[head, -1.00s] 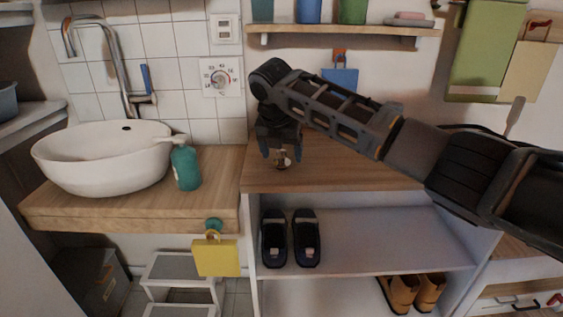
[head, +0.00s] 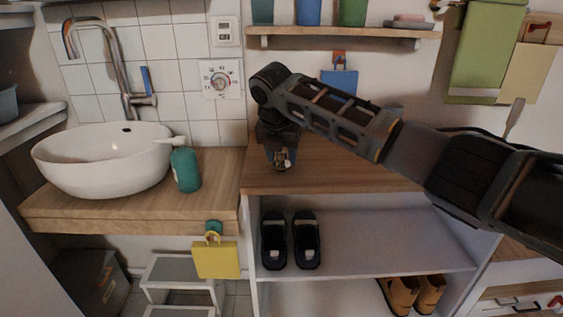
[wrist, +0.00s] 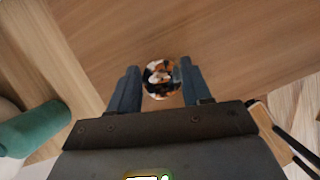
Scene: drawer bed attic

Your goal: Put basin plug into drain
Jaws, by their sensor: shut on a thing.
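My gripper (head: 282,162) is over the wooden top of the shelf unit, right of the washbasin, pointing down. It is shut on a small shiny round thing, which looks like the basin plug (head: 282,166). In the wrist view the plug (wrist: 161,78) is a mirror-like disc between the two fingers of my gripper (wrist: 160,85). Whether it touches the wood is hard to tell. The white oval basin (head: 100,165) stands on the wooden counter at the left. Its drain is hidden behind the front wall; a dark overflow hole shows in the back wall.
A teal soap bottle (head: 186,169) stands right of the basin, between it and my gripper. A chrome faucet (head: 128,80) rises behind the basin. A wall shelf (head: 345,32) with cups hangs above. Dark shoes (head: 290,240) sit below the wooden top (head: 340,170).

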